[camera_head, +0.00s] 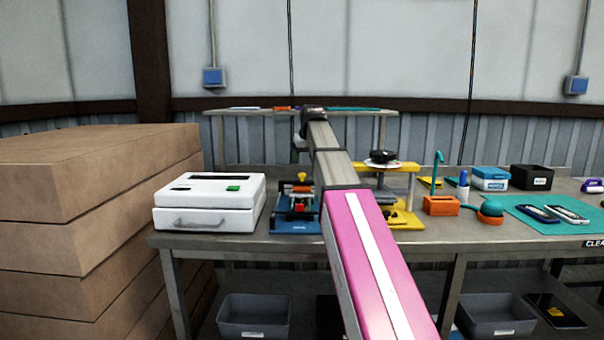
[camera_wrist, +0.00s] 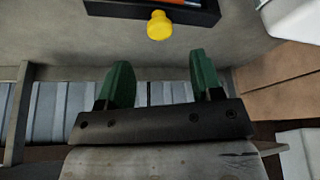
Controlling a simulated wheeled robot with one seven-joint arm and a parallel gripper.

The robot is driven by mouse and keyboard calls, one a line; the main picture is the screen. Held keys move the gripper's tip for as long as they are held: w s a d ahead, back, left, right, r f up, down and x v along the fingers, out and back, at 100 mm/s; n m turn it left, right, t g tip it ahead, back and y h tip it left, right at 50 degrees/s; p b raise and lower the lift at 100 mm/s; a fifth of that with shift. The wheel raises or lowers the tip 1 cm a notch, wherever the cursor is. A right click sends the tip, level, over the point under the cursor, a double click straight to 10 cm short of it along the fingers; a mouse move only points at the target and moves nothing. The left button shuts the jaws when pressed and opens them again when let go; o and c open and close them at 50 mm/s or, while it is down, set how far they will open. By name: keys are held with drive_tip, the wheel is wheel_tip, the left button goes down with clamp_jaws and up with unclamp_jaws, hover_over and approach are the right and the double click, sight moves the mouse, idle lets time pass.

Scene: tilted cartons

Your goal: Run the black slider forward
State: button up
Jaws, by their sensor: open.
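A blue-based fixture (camera_head: 296,226) stands on the bench left of my arm. It has a yellow knob (camera_head: 302,177), dark upright parts and small orange, red and green parts. I cannot clearly single out a black slider on it. In the wrist view a yellow knob (camera_wrist: 159,26) sits at the edge of a dark part (camera_wrist: 205,14), with orange and blue showing at the top. My gripper (camera_wrist: 160,68) has two green fingers, wide apart with nothing between them. The knob is beyond the fingertips, apart from them. My arm hides part of the bench in the head view.
A white case (camera_head: 210,203) stands left of the fixture, and stacked cartons (camera_head: 80,210) are at the far left. A yellow stand (camera_head: 400,168) with a black round thing is right of my arm. An orange block (camera_head: 440,206) and a teal mat (camera_head: 535,212) lie further right.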

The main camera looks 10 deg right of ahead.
sight(302, 174)
drive_tip(key=x, duration=0.7)
